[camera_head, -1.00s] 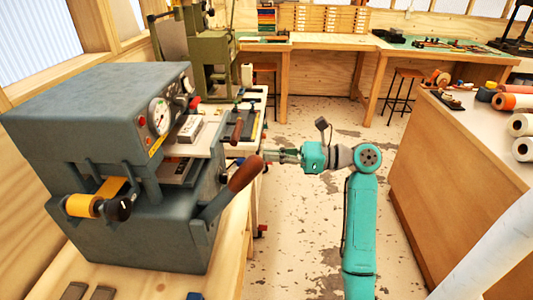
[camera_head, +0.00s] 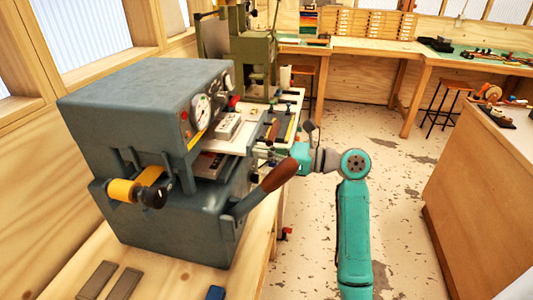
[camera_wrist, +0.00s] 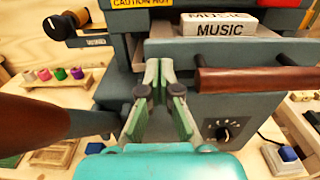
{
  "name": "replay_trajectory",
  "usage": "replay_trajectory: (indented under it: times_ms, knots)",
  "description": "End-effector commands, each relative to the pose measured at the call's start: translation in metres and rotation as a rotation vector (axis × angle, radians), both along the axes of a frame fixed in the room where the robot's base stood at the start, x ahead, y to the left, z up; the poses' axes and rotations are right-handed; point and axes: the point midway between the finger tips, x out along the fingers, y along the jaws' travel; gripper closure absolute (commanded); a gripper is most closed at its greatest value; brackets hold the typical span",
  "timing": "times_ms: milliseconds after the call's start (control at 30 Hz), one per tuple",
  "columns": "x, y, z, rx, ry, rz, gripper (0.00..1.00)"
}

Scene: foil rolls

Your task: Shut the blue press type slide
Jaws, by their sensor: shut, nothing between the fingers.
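The blue-grey press (camera_head: 150,90) stands on a wooden bench at the left of the head view. Its type slide (camera_head: 237,146) sticks out to the right, carrying a pale type block (camera_head: 228,126) and a brown handle bar (camera_head: 272,132). In the wrist view the slide's front (camera_wrist: 240,50) lies ahead, with a block reading MUSIC (camera_wrist: 219,27) on it and the brown handle bar (camera_wrist: 255,80) at right. My gripper (camera_wrist: 160,68) is shut and empty, its fingertips near the slide's front left part; contact is unclear.
The press's brown lever (camera_head: 270,187) slants up close to my wrist; it shows large at left in the wrist view (camera_wrist: 35,125). A knob (camera_wrist: 222,131) sits below the slide. A green machine (camera_head: 253,55) stands behind. Open floor lies to the right.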

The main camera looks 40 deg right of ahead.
Motion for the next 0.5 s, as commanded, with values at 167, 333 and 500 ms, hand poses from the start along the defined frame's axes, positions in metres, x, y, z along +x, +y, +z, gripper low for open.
replay_trajectory:
  times_ms: [167, 333, 500]
  knots:
    - [0.001, 0.001, 0.0, 0.0, 0.0, 0.001, 1.0]
    - [0.019, 0.016, 0.0, 0.001, -0.001, 0.005, 1.0]
    - [0.053, 0.043, 0.001, 0.001, -0.001, 0.007, 1.0]
